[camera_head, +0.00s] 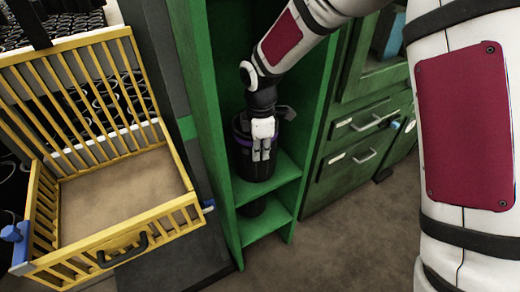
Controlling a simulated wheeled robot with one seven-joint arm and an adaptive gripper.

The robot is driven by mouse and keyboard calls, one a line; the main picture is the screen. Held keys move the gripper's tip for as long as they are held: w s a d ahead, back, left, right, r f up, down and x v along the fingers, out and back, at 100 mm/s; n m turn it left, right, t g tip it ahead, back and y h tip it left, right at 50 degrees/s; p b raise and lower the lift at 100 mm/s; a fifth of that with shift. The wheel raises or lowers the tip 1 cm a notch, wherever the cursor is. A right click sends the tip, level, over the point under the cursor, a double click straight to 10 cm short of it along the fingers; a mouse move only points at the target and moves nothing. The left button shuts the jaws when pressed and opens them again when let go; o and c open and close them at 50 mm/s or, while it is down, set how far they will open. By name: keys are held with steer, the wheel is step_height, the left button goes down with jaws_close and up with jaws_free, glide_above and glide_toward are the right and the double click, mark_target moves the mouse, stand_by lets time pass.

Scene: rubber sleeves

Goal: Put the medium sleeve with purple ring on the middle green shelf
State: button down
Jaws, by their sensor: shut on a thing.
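The black sleeve with the purple ring (243,160) is upright inside the green shelf unit (219,128), at the height of its middle shelf (282,168). My gripper (262,154) is shut on the sleeve, and its white fingers show against the sleeve's near side. The sleeve's bottom is at or very near the middle shelf; I cannot tell whether it touches. My gripper and wrist hide part of the sleeve's top and front.
Another black object (251,208) is on the lower green shelf (265,221). A yellow barred crate (180,207) with an empty-looking floor stands at left. A green cabinet with drawers (345,172) is at right. Many black sleeves show behind the crate. Open floor (345,240) lies in front.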

steer(key=c, duration=1.8)
jaws_free()
steer(key=shift+o, duration=0.2)
steer(key=shift+s+r+p, duration=0.1)
steer(key=shift+r+p, duration=0.7)
steer(key=shift+r, duration=3.05)
steer(key=shift+d+r, duration=0.1)
steer(key=s+d+r+m+h, duration=0.1)
steer(key=s+d+r+m, duration=0.9)
steer(key=d+r, duration=0.45)
steer(key=s+d+m, duration=0.4)
steer(key=s+m, duration=0.1)
steer(key=s, duration=0.6)
steer(key=s+d+m+t+y, duration=0.1)
steer(key=s+d+m, duration=0.2)
steer(key=s+m, duration=0.3)
steer(key=s, duration=0.5)
steer(key=shift+s+d+r, duration=0.25)
steer(key=shift+s+d, duration=0.15)
